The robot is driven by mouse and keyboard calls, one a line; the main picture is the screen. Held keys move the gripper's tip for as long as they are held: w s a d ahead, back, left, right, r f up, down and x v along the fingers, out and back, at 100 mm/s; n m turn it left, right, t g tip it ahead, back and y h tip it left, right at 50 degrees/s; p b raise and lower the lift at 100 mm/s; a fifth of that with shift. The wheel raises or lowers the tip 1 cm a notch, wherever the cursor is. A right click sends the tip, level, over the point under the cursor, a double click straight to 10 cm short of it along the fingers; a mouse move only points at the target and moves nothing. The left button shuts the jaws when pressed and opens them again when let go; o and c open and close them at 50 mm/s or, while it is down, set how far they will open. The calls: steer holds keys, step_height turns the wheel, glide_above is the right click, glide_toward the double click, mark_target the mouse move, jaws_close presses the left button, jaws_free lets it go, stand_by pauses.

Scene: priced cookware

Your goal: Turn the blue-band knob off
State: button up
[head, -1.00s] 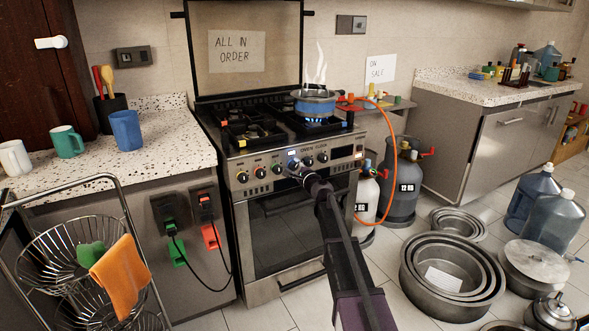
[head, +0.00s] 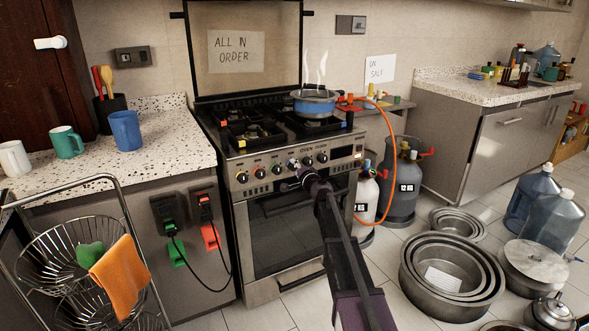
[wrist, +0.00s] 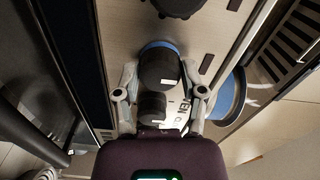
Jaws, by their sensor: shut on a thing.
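The blue-band knob (wrist: 161,47) is on the stove's front panel; in the wrist view its blue ring shows at the base of a black body. My gripper (wrist: 160,77) has a finger on either side of it and is shut on it. In the head view my gripper (head: 294,164) is at the middle of the knob row and hides most of this knob. The stove (head: 285,215) has several other black knobs along the panel, one with an orange band (head: 242,177) at the left end.
A blue pot (head: 315,104) steams on the stove's back right burner. Large round pans (head: 452,275) and water bottles stand on the floor at right. A wire rack (head: 65,240) stands at left.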

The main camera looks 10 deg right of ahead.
stand_by(0.3)
steer(key=o, duration=1.1)
steer(key=shift+o, duration=0.2)
steer(key=v, duration=1.2)
